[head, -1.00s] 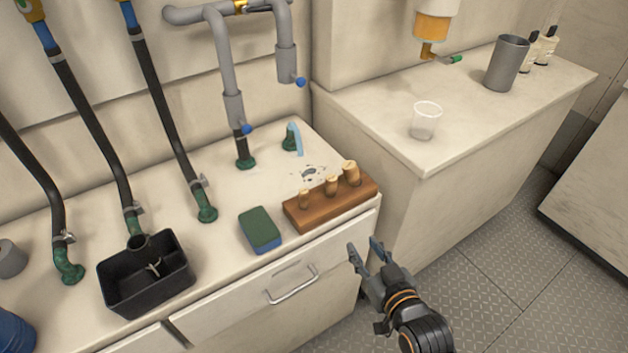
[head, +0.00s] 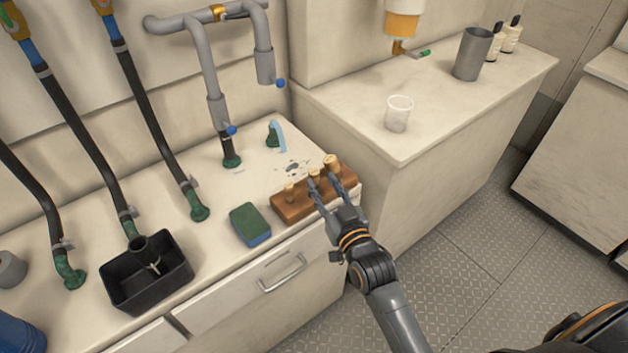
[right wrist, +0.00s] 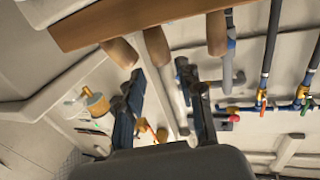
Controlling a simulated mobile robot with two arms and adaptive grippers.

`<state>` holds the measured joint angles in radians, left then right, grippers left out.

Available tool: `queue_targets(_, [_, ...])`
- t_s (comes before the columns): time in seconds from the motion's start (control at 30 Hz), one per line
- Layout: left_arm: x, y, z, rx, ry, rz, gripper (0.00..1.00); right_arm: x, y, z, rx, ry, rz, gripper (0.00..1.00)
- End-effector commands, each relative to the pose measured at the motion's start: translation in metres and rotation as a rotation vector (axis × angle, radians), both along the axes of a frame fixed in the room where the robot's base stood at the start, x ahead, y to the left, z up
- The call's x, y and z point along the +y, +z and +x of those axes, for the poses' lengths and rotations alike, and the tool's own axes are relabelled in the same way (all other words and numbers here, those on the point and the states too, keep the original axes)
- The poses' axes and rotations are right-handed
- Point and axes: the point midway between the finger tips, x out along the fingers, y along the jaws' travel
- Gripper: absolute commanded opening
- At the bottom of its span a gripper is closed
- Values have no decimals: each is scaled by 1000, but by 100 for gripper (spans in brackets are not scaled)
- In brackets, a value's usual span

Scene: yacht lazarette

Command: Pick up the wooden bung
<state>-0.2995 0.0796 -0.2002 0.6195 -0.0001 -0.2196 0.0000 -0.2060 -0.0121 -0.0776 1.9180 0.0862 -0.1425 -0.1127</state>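Three tapered wooden bungs stand upright in a brown wooden block (head: 293,212) at the counter's front right corner: a small left one (head: 290,190), a middle one (head: 314,172) and a larger right one (head: 332,161). My right gripper (head: 324,180) is open at the front of the block, its fingertips by the middle and right bungs. In the right wrist view the block (right wrist: 140,17) is along the top, and the middle bung (right wrist: 157,45) lines up with the gap between the open fingers (right wrist: 165,100). I cannot tell whether either finger touches a bung. My left gripper is out of view.
A green and blue sponge (head: 250,225) lies left of the block. A black bin (head: 150,285) stands further left, below hoses. A side counter (head: 430,110) at the right holds a clear cup (head: 398,113) and a grey cylinder (head: 472,54). A drawer handle (head: 282,274) is below.

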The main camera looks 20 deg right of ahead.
Motion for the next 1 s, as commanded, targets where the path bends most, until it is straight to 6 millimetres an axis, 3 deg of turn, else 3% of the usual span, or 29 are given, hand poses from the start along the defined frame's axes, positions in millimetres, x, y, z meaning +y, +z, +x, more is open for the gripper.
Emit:
queue_targets(0.4, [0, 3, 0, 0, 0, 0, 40, 7, -3, 49, 1, -1, -1, 37])
queue_targets(0.67, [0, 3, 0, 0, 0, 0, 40, 8, -4, 53, 1, -1, 0, 37])
queue_targets(0.7, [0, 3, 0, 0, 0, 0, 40, 8, -4, 53, 1, -1, 0, 35])
queue_targets(0.83, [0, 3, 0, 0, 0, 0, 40, 8, -4, 52, 1, -1, 0, 8])
queue_targets(1.0, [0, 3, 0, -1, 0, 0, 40, 8, -4, 52, 1, -1, 0, 6])
